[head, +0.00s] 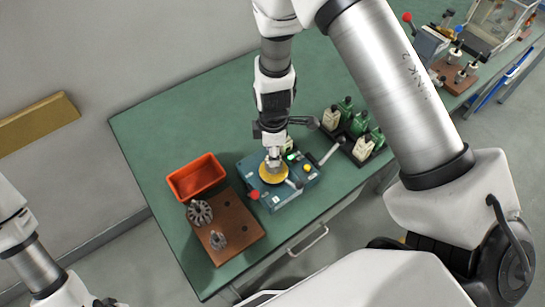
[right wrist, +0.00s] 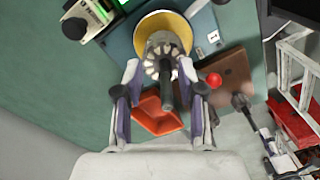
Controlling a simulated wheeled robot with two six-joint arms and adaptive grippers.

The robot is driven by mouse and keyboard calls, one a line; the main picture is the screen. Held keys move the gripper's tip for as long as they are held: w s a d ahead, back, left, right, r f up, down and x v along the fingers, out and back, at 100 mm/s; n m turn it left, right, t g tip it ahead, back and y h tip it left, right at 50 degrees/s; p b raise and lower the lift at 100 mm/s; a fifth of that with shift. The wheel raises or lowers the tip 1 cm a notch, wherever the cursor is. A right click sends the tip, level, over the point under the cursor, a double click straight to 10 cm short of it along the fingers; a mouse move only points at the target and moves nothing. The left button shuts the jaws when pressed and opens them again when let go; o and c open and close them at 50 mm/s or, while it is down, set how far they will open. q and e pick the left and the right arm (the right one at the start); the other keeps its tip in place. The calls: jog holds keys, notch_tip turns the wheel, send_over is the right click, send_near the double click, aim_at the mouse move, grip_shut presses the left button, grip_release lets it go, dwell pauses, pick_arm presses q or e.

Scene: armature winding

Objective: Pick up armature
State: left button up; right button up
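A grey, finned armature (right wrist: 160,62) with a dark shaft sits on the yellow disc (right wrist: 180,22) of the blue winding machine (head: 306,183). My right gripper (right wrist: 160,72) is open above it in the right wrist view, with one finger on each side of the armature and gaps between. In the head view the right gripper (head: 271,150) points down over the yellow disc and mostly hides this armature.
A red-orange bin (head: 197,178) stands left of the machine, behind the brown board (head: 245,222). A black tray with green and cream bottles (head: 362,150) stands to the right. The machine has a lever (head: 331,153) and a red knob (head: 254,195). The green table (head: 165,130) is clear at the far left.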

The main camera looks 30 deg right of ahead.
jog(key=shift+s+r, duration=0.15)
jog(key=shift+s, duration=0.15)
jog(key=shift+c, duration=0.3)
jog(key=shift+s+r, duration=0.1)
jog(key=shift+s, duration=0.05)
grip_shut()
